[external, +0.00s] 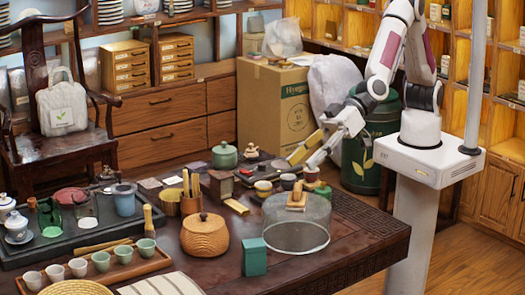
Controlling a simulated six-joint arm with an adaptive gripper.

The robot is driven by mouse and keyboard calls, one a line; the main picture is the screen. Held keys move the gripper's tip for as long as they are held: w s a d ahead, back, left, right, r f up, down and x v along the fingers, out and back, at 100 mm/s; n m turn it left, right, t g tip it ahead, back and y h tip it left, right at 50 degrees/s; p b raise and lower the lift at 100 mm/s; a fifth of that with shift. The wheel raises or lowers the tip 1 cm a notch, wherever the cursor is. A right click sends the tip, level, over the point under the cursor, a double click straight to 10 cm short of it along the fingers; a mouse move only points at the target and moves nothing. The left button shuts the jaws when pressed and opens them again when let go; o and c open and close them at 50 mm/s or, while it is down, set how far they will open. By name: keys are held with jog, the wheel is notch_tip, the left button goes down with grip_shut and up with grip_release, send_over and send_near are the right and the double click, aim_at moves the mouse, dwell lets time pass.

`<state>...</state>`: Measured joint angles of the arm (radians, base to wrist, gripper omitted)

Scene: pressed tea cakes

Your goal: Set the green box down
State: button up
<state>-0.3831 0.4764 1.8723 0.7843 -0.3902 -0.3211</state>
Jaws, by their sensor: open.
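A green box (255,257) stands upright on the dark wooden table (330,262), close to its front edge. It is just left of a clear glass dome (297,228) with a wooden handle. My gripper (303,158) is open, over the far right part of the table. It is well behind the green box and the dome, apart from both.
Cups and small boxes crowd the table below my gripper. A round wooden pot (205,238) is left of the green box. A cup tray (105,274) lies at the front left. A cardboard carton (272,108) stands behind the table.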

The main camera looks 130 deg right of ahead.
jog(key=s+d+r+n+g+y, duration=0.1)
jog(key=s+d+r, duration=0.35)
jog(key=s, duration=0.45)
jog(key=s+d+r+n+g+y, duration=0.1)
jog(key=s+d+r+g, duration=0.15)
jog(key=s+r, duration=0.45)
jog(key=s+d+f+g+h, duration=0.1)
jog(key=s+d, duration=0.3)
jog(key=s, duration=0.6)
jog(key=s+d+f+g+h, duration=0.1)
jog(key=s+d+f, duration=0.2)
jog(key=s, duration=0.7)
jog(key=s+d+f+g, duration=0.1)
jog(key=s+d, duration=0.4)
jog(key=s, duration=0.5)
jog(key=shift+d+f+h, duration=0.4)
jog(key=shift+f, duration=0.1)
jog(key=shift+g, duration=0.25)
